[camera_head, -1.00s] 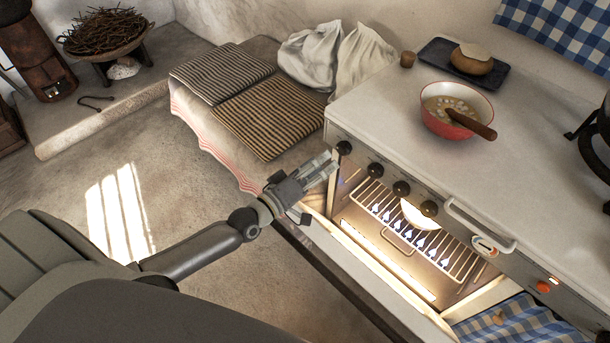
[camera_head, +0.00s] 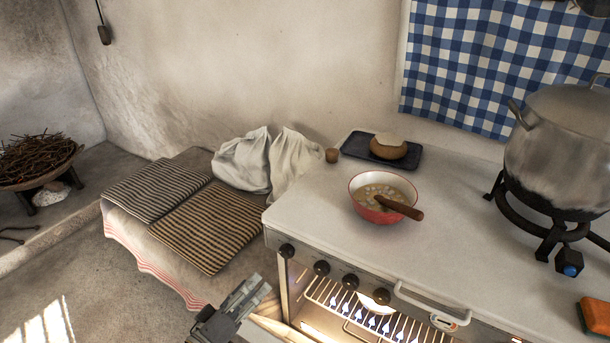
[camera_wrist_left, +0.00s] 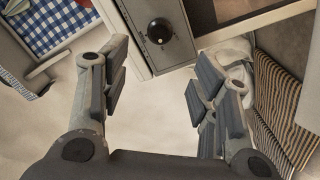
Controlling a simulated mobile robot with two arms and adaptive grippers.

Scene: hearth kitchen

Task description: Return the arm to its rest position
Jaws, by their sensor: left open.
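My left gripper (camera_head: 240,302) shows at the bottom of the head view, in front of the left end of the stove (camera_head: 320,205) and beside its lit, open oven (camera_head: 350,308). In the left wrist view the two fingers of this gripper (camera_wrist_left: 158,88) are spread wide with nothing between them. A black stove knob (camera_wrist_left: 159,31) is beyond the fingertips there. Most of the left arm is below the head view's edge. My right gripper is not in view.
A red bowl (camera_head: 372,210) with a wooden spoon and a dark tray (camera_head: 352,146) with a brown pot stand on the stove top. A large pot (camera_head: 560,150) sits on a burner at the right. Striped cushions (camera_head: 208,228) and white sacks (camera_head: 242,160) lie on the bench left of the stove.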

